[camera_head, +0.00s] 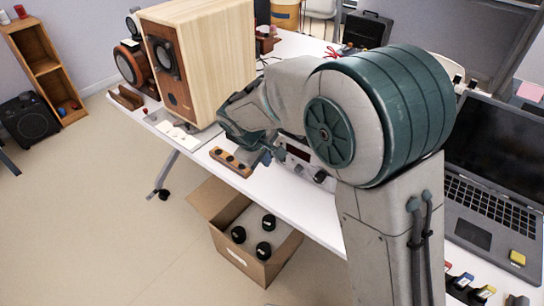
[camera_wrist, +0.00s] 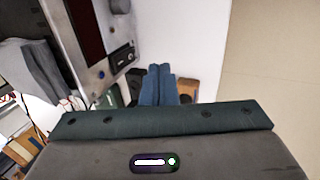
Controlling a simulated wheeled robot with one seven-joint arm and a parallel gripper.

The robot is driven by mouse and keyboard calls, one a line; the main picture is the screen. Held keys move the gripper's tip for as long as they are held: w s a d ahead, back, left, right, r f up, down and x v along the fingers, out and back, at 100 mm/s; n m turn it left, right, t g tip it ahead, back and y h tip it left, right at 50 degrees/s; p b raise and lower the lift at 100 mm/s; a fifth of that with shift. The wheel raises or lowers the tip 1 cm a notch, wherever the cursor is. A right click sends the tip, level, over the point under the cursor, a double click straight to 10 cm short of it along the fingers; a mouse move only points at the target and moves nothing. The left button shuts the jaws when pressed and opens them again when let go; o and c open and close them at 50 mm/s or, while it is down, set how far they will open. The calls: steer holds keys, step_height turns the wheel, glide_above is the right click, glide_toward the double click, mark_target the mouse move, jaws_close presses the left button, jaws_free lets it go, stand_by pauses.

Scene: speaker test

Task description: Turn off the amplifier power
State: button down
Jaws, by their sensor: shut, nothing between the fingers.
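The amplifier (camera_head: 299,153) stands on the white table in the head view, largely hidden behind my arm; part of its silver front with a dark red display shows. In the wrist view the amplifier's front panel (camera_wrist: 100,75) fills the upper left, with the dark red display, a grey knob (camera_wrist: 120,6) and a black switch (camera_wrist: 124,58). I cannot tell the switch's position. My gripper (camera_head: 267,156) is in front of the amplifier, by the table's front edge. Its blue fingers (camera_wrist: 158,82) are closed together and empty, right of and below the switch in the wrist view, apparently apart from it.
A large wooden speaker (camera_head: 205,60) stands left of my gripper. A wooden block with black pieces (camera_head: 231,162) lies at the table edge. An open cardboard box (camera_head: 240,265) with black-topped items is on the floor below. A laptop (camera_head: 490,190) is at the right.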

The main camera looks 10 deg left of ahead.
steer(key=w+v, duration=0.1)
steer(key=v, duration=0.8)
steer(key=shift+d+r+p, duration=0.2)
steer(key=shift+r+p, duration=0.1)
steer(key=shift+r, duration=0.05)
